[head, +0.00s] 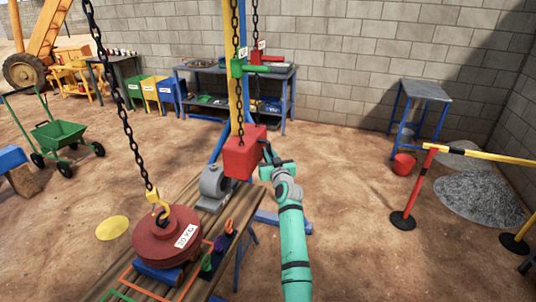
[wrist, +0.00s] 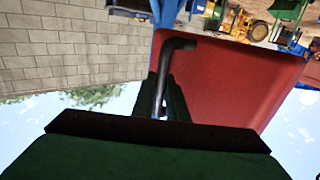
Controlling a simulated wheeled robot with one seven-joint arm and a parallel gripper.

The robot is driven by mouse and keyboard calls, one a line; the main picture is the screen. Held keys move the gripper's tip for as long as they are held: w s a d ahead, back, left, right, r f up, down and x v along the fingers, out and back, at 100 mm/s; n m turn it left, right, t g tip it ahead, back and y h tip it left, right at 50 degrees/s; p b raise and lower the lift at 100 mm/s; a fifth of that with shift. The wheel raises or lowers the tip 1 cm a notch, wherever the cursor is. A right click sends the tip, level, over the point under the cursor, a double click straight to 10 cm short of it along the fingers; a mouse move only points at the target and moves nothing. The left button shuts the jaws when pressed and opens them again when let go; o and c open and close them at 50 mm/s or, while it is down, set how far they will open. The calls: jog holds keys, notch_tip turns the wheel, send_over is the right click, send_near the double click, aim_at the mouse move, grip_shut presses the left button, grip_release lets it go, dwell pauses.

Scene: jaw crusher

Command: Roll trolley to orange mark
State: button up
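A red box (head: 243,152) hangs on a dark chain in front of a yellow and blue post. In the wrist view the red box (wrist: 250,80) fills the right, with a dark bent handle (wrist: 178,45) beside it. My gripper (head: 268,163) is at the box's right side. In the wrist view my gripper's fingers (wrist: 164,98) are close around the handle and look shut on it. A green wheeled cart (head: 60,133) stands at the left. An orange outline (head: 150,292) shows on the plank bench. I cannot tell which thing is the trolley; no overhead rail is visible.
The floor between is clear.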

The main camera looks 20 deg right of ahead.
jog(key=shift+o, duration=0.4)
jog(key=shift+s, duration=0.2)
jog(key=s+a, duration=0.2)
jog(key=s, duration=0.8)
jog(key=shift+s, duration=0.2)
jog(key=shift+a+f, duration=0.1)
